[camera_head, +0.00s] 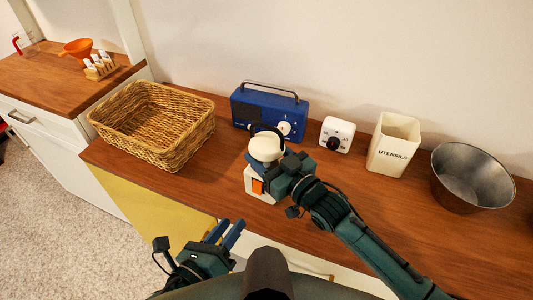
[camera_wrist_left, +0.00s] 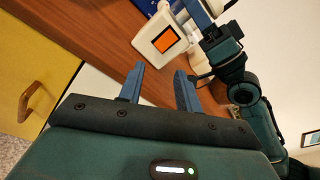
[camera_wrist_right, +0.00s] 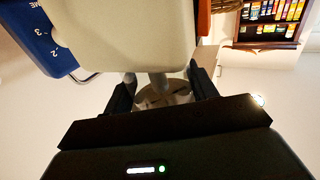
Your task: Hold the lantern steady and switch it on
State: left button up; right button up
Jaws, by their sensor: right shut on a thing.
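The white lantern (camera_head: 265,147) stands on the wooden counter, with an orange switch (camera_head: 257,187) on its front. It also shows in the left wrist view (camera_wrist_left: 143,43), its orange switch (camera_wrist_left: 164,40) facing that camera. My right gripper (camera_head: 277,171) is shut on the lantern at its middle, hiding part of it. In the right wrist view the lantern's pale body (camera_wrist_right: 130,35) fills the space beyond the fingers (camera_wrist_right: 162,92). My left gripper (camera_head: 231,232) is open and empty, in front of the counter and apart from the lantern; its fingers (camera_wrist_left: 158,88) point toward the counter.
A wicker basket (camera_head: 155,150) stands left of the lantern and a blue radio (camera_head: 250,105) behind it. A white timer (camera_head: 337,132), a utensils holder (camera_head: 390,145) and a metal bowl (camera_head: 470,180) stand to the right. The counter left of the lantern's front is clear.

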aim_at(257, 193)
pick_arm(q)
jog(key=shift+s+a+m, duration=0.15)
jog(key=shift+s+m, duration=0.05)
jog(key=shift+m, duration=0.1)
jog(key=shift+c, duration=0.6)
jog(key=s+m, duration=0.1)
jog(key=s+a+m, duration=0.1)
jog(key=m, duration=0.1)
jog(key=s+m, duration=0.1)
jog(key=shift+s+a+m, duration=0.1)
jog(key=shift+a+m, duration=0.25)
jog(key=shift+m, duration=0.05)
jog(key=c, duration=0.5)
jog(key=shift+s+a+r+m, duration=0.2)
jog(key=shift+s+r+m, duration=0.1)
jog(key=shift+s+m, duration=0.35)
grip_shut()
jog(key=shift+w, duration=0.1)
jog(key=shift+w, duration=0.1)
jog(key=x, duration=1.4)
jog(key=shift+d, duration=0.1)
jog(key=shift+w+d, duration=0.1)
jog(key=shift+w, duration=0.1)
jog(key=s+a+f, duration=0.1)
jog(key=s+a, duration=0.5)
jog(key=s, duration=0.6)
jog(key=shift+s+a+f, duration=0.2)
jog(key=shift+a+f, duration=0.1)
jog(key=shift+f, duration=0.1)
